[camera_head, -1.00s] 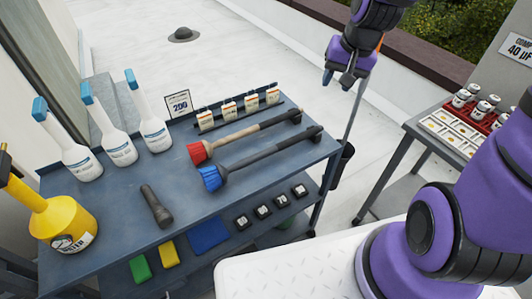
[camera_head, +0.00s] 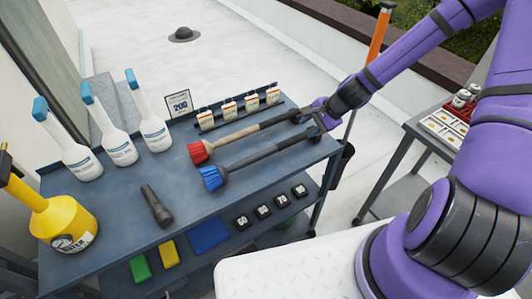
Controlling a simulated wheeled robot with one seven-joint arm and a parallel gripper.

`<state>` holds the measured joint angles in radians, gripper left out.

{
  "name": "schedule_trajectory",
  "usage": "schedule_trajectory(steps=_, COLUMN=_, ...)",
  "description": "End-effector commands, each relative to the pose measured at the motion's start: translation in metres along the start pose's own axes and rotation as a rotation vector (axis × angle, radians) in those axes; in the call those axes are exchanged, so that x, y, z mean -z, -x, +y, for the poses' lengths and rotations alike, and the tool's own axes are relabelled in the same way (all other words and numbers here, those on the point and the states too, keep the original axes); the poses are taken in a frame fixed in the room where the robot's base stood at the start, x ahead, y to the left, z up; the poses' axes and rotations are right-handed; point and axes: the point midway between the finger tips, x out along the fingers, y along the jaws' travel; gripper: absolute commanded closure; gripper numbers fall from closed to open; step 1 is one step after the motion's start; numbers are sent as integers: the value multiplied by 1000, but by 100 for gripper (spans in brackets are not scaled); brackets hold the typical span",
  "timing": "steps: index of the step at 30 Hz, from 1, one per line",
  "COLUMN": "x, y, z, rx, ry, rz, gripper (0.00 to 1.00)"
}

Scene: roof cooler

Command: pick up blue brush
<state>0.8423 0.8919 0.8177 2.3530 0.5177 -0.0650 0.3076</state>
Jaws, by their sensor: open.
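The blue brush (camera_head: 250,161) lies on the top shelf of the blue-grey cart (camera_head: 130,220). Its blue bristles point to the left and its dark handle runs to the right edge. A red brush (camera_head: 235,138) with a pale handle lies just behind it, roughly parallel. My gripper (camera_head: 314,124) is open at the right end of the two handles. Its fingers are close to the end of the blue brush's handle; whether they touch it cannot be told.
Spray bottles (camera_head: 118,148), a yellow pump sprayer (camera_head: 62,222) and a black flashlight (camera_head: 156,206) stand or lie on the cart's left. A rack of tags (camera_head: 240,106) is behind the brushes. An orange-handled pole (camera_head: 379,35) rises beyond the cart. A second table (camera_head: 430,135) is right.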

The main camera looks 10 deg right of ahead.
Motion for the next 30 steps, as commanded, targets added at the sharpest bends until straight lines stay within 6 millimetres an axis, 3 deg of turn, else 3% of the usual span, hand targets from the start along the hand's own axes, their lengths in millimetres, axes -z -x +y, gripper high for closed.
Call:
schedule_trajectory(steps=5, x=2, y=-10, z=0, rx=16, ry=-39, rz=-9, gripper=59)
schedule_trajectory(steps=15, x=2, y=-52, z=0, rx=16, ry=-39, rz=-9, gripper=59)
schedule_trajectory(steps=23, x=2, y=-66, z=0, rx=16, ry=-38, rz=-8, gripper=59)
schedule_trajectory(steps=30, x=5, y=-94, z=1, rx=15, ry=-40, rz=-9, gripper=59)
